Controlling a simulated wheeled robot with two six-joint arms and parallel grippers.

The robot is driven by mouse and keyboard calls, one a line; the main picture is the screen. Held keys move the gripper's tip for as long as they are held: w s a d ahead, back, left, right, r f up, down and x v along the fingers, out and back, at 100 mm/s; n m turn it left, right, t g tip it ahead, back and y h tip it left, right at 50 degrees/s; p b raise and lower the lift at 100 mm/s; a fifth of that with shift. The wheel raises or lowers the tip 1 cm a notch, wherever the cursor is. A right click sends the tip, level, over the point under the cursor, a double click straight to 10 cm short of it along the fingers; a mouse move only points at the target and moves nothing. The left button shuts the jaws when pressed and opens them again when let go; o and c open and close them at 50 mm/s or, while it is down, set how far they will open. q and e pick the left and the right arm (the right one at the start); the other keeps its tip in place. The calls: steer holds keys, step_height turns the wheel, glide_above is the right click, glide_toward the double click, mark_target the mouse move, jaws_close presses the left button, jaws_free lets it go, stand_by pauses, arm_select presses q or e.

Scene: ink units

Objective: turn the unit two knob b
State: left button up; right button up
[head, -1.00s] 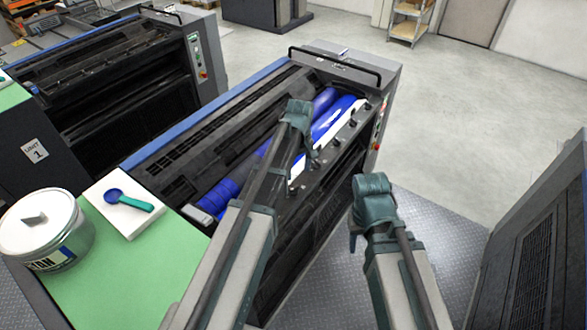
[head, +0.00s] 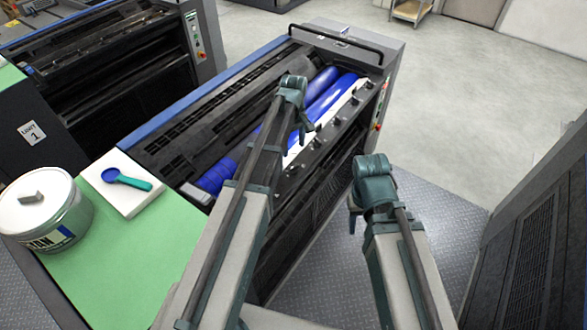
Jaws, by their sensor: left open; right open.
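The ink unit in the middle of the head view, taken as unit two (head: 330,185), has its top open, with blue rollers (head: 325,98) inside. A row of several small dark knobs (head: 337,122) runs along its pale front strip. I cannot read letters on the knobs, so I cannot tell which is b. My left gripper (head: 303,128) is open and empty above the rollers, just behind the knob row. Its arm hides part of the unit's near end. My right gripper (head: 353,215) is open and empty, pointing down in front of the unit's front face.
The unit labelled 1 (head: 100,70) stands at left. A dark machine (head: 530,250) bounds the right. Patterned floor lies between.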

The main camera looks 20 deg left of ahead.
mark_target(294, 166)
arm_select(q)
step_height(294, 166, down, 10)
steer(key=b, duration=0.8)
steer(key=shift+r, duration=0.25)
steer(key=shift+r, duration=0.1)
jaws_close()
